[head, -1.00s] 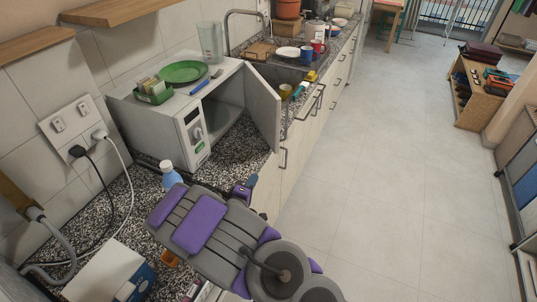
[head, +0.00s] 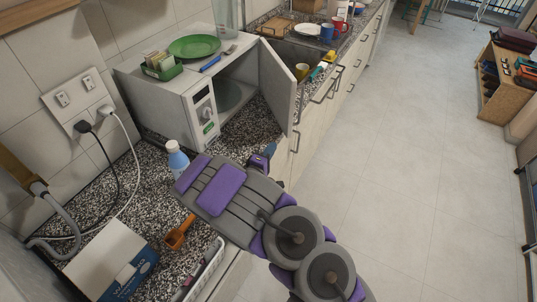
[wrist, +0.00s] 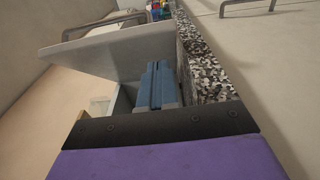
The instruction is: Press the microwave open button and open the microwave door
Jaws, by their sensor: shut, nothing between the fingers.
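The white microwave (head: 160,108) stands on the speckled counter at the left in the head view. Its door (head: 277,86) is swung wide open, and the dark interior with a round plate shows. The control panel with a dial and a green-marked button (head: 208,128) faces me. My gripper (head: 268,152) is shut and empty, in front of the microwave and below the open door, apart from both. In the wrist view the blue-grey fingers of my gripper (wrist: 158,85) are together, with the pale door (wrist: 110,45) beyond them.
A green plate (head: 194,47), a green box of packets (head: 160,67) and a blue marker lie on the microwave. A white box (head: 105,270) is at the front left.

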